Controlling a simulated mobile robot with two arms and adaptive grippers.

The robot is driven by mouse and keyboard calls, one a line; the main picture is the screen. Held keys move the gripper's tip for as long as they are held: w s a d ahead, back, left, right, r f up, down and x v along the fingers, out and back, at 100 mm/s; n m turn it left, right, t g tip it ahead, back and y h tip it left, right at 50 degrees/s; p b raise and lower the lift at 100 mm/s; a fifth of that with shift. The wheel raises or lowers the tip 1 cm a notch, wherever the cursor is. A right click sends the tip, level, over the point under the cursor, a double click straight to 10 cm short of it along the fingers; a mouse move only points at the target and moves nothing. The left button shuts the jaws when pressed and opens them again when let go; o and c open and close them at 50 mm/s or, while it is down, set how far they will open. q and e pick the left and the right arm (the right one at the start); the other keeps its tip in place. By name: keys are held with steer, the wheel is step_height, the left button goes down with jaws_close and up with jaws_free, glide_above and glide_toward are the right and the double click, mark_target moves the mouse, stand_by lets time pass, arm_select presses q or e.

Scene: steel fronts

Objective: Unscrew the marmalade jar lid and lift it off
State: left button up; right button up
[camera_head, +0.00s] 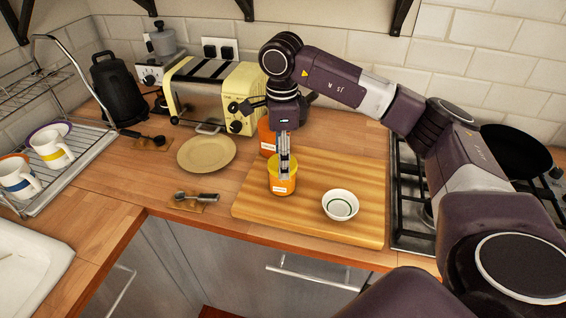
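The marmalade jar (282,187) is orange with a pale label and stands upright at the back left part of the wooden board (362,200). Its yellow lid (272,169) is on top of the jar. My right gripper (284,174) points straight down over the jar. Its fingers are close together and overlap the lid in the picture. I cannot tell whether they grip it, rest on it or hang just in front. My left gripper is not in view.
Another orange jar (266,138) stands right behind, partly hidden by my gripper. A white bowl (341,205) sits on the board to the right. A plate (207,153) and a cream toaster (211,93) are to the left. The hob (411,205) is right of the board.

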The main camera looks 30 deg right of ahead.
steer(key=n, duration=1.1)
steer(key=shift+n, duration=0.3)
steer(key=shift+r, duration=0.1)
steer(key=shift+r+p, duration=0.4)
steer(key=shift+r, duration=0.2)
steer(key=shift+r+p, duration=1.35)
steer(key=shift+r, duration=0.75)
